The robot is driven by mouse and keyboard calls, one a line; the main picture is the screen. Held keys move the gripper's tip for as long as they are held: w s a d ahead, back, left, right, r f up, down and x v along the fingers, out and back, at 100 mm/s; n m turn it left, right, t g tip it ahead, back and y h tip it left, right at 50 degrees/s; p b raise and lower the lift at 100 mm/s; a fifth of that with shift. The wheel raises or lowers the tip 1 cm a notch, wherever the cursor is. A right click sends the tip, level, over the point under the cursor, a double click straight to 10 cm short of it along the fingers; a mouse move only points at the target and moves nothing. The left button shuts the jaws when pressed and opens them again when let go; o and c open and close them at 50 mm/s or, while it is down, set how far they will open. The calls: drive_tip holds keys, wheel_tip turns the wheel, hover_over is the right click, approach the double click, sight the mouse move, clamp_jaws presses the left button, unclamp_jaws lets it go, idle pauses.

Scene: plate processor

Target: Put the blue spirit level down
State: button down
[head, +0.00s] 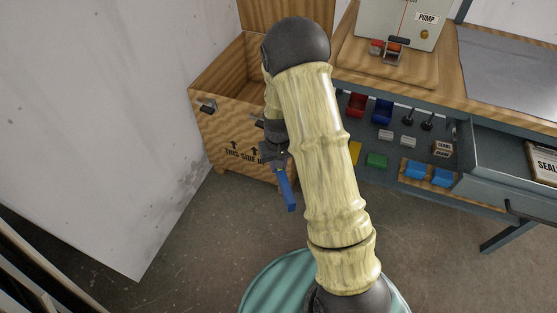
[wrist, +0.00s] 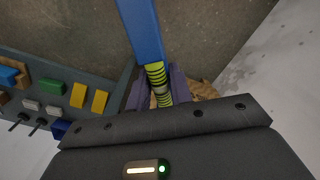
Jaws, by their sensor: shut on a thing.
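The blue spirit level (head: 287,190) hangs from my gripper (head: 275,154) in front of the wooden crate in the head view, tilted and well above the floor. In the wrist view the level (wrist: 142,28) runs from the top edge down to the jaws, with a yellow-green vial section (wrist: 157,78) near its held end. My gripper (wrist: 158,97) is shut on that end, with a finger on each side. My arm hides part of the crate and workbench in the head view.
An open wooden crate (head: 226,125) stands against the wall. A workbench (head: 466,90) with a pump panel (head: 395,18) on top is at the right. Small coloured parts, including a green block (head: 377,160), sit on its lower shelf. An open drawer (head: 510,165) juts out.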

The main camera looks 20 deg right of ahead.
wheel_tip(320, 180, up, 38)
drive_tip(key=s+p, duration=0.2)
drive_tip(key=p, duration=4.3)
drive_tip(key=shift+r+p, duration=0.25)
drive_tip(key=shift+p, duration=0.1)
